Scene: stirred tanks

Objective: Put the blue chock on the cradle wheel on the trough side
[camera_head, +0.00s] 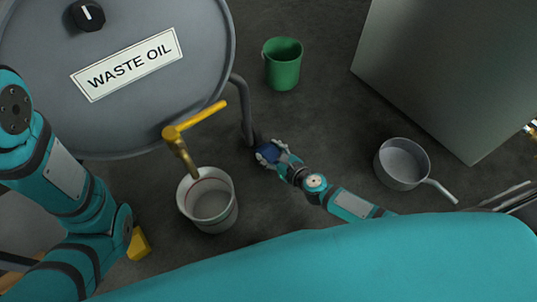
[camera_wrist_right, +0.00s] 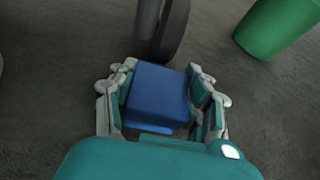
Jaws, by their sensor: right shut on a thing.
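The blue chock (camera_head: 267,153) is in my right gripper (camera_head: 268,153), low over the floor at the right end of the grey drum. In the right wrist view the blue chock (camera_wrist_right: 158,96) sits between both fingers of the gripper (camera_wrist_right: 163,100). The dark cradle wheel (camera_wrist_right: 173,35) is just beyond the chock; I cannot tell whether they touch. In the head view the grey cradle tube (camera_head: 243,105) runs down beside the drum to the wheel, which is mostly lost in shadow there. My left arm shows at the left, but its gripper does not. No trough is clearly identifiable.
The waste oil drum (camera_head: 150,110) has a yellow-handled tap (camera_head: 195,120) above a white bucket (camera_head: 208,222). A green bucket (camera_head: 283,70), a grey pan (camera_head: 402,163) and a large grey cabinet (camera_head: 440,60) stand around. A yellow block (camera_head: 139,244) is at lower left.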

